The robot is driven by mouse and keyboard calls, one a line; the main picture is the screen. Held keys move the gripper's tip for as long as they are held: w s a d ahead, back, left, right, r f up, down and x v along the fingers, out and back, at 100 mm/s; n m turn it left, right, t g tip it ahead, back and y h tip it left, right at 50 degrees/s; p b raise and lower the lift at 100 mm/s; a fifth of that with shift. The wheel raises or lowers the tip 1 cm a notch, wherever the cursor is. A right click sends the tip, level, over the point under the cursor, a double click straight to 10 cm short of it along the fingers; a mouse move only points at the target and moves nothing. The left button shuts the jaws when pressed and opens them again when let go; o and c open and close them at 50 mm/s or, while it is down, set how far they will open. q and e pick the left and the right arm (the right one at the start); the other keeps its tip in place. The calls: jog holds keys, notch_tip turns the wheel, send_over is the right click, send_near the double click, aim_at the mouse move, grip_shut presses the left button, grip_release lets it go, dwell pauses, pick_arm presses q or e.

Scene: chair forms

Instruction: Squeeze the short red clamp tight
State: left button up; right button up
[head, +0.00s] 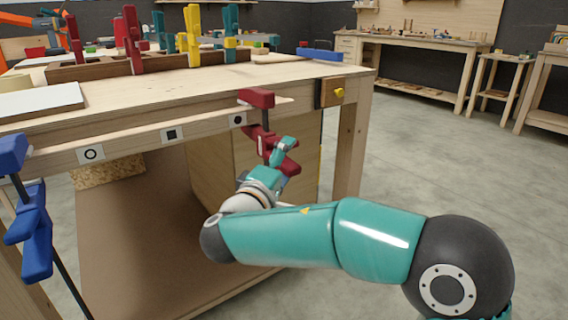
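A short dark red clamp (257,98) sits on the front edge of the workbench, near its right corner. Its upper jaw rests on the bench top and its lower body and handle hang below the edge. My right gripper (284,152) is at the clamp's lower part, overlapping the handle in the picture. The fingers are small and partly hidden against the red parts, so I cannot tell whether they are closed on it. My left gripper is not in view.
The workbench (200,90) carries a rack of red, yellow and teal clamps (193,38) at the back. A white board (42,102) lies at left. A blue clamp (34,230) hangs on the front edge at far left. The floor to the right is clear.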

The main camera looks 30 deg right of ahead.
aim_at(268, 144)
jog(key=shift+w, duration=0.1)
jog(key=shift+w+d+f, duration=0.1)
jog(key=shift+w+d, duration=0.15)
jog(key=shift+w, duration=0.2)
jog(key=shift+w+d, duration=0.2)
jog(key=shift+w, duration=0.25)
jog(key=c, duration=1.3)
jog(key=o, duration=1.2)
jog(key=shift+f, duration=0.2)
jog(key=shift+f+b, duration=0.15)
jog(key=shift+b, duration=0.3)
jog(key=shift+w, duration=0.2)
jog(key=shift+w+f, duration=0.15)
jog(key=shift+w, duration=0.1)
